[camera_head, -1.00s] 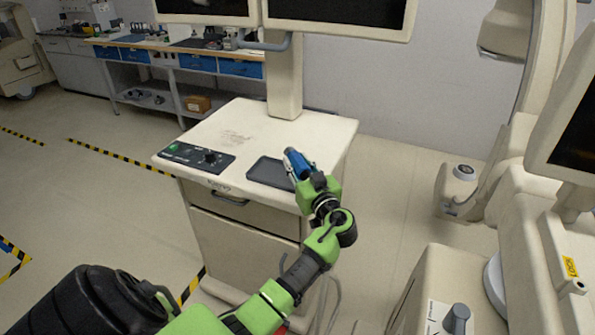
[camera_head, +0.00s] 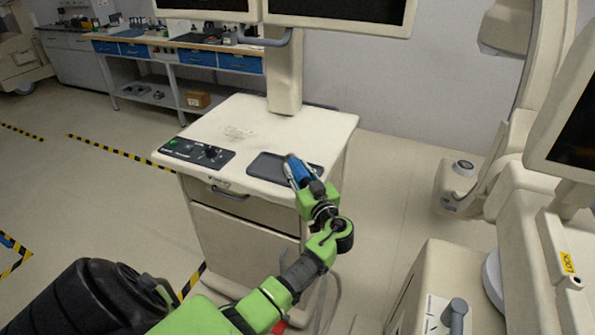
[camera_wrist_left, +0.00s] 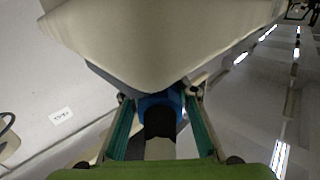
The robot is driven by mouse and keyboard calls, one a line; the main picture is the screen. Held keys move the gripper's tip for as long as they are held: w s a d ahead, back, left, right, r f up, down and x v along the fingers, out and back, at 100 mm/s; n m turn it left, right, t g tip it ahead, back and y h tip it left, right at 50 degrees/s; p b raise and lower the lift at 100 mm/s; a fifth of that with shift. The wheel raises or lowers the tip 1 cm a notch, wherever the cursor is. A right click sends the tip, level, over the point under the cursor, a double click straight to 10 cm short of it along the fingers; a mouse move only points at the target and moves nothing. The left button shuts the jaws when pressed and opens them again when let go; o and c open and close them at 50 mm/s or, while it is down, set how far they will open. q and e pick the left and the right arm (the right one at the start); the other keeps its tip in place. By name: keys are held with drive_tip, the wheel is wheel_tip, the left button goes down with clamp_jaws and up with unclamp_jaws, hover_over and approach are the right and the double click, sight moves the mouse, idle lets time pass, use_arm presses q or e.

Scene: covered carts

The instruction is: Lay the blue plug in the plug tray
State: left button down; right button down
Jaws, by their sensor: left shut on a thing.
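My left gripper (camera_head: 303,183) is shut on the blue plug (camera_head: 297,169) over the right part of the cart top. In the head view the plug points up and to the left. It overlaps the dark plug tray (camera_head: 263,167) in the picture; whether it touches the tray cannot be told. In the left wrist view the plug's blue collar and dark end (camera_wrist_left: 159,120) sit between the two green-edged fingers (camera_wrist_left: 161,128). The tray's right part is hidden behind the plug and gripper. My right gripper does not show.
The tray lies on a cream cart top (camera_head: 232,125). A control panel (camera_head: 197,153) with a knob is at its left, and a monitor post (camera_head: 284,75) rises at the back. Another machine (camera_head: 545,215) stands at the right.

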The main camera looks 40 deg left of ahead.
use_arm(q)
drive_tip(key=shift+f+b, duration=0.3)
drive_tip(key=shift+b, duration=0.2)
drive_tip(key=c, duration=1.6)
unclamp_jaws()
drive_tip(key=shift+r, duration=0.15)
drive_tip(key=shift+r+p, duration=0.4)
drive_tip(key=shift+p, duration=0.45)
drive_tip(key=shift+r+p, duration=0.35)
drive_tip(key=shift+p, duration=0.2)
drive_tip(key=shift+s+d+f+b, duration=0.35)
drive_tip(key=shift+d+f+b, duration=0.3)
drive_tip(key=shift+b, duration=0.1)
drive_tip(key=shift+r+b+v, duration=0.15)
drive_tip(key=shift+b+v, duration=0.5)
drive_tip(key=shift+v, duration=1.1)
drive_tip(key=shift+r+b+v, duration=0.15)
drive_tip(key=shift+b+v, duration=0.5)
drive_tip(key=shift+v, duration=1.15)
drive_tip(key=shift+r+b+v, duration=0.15)
drive_tip(key=shift+b+v, duration=0.5)
drive_tip(key=shift+v, duration=1.1)
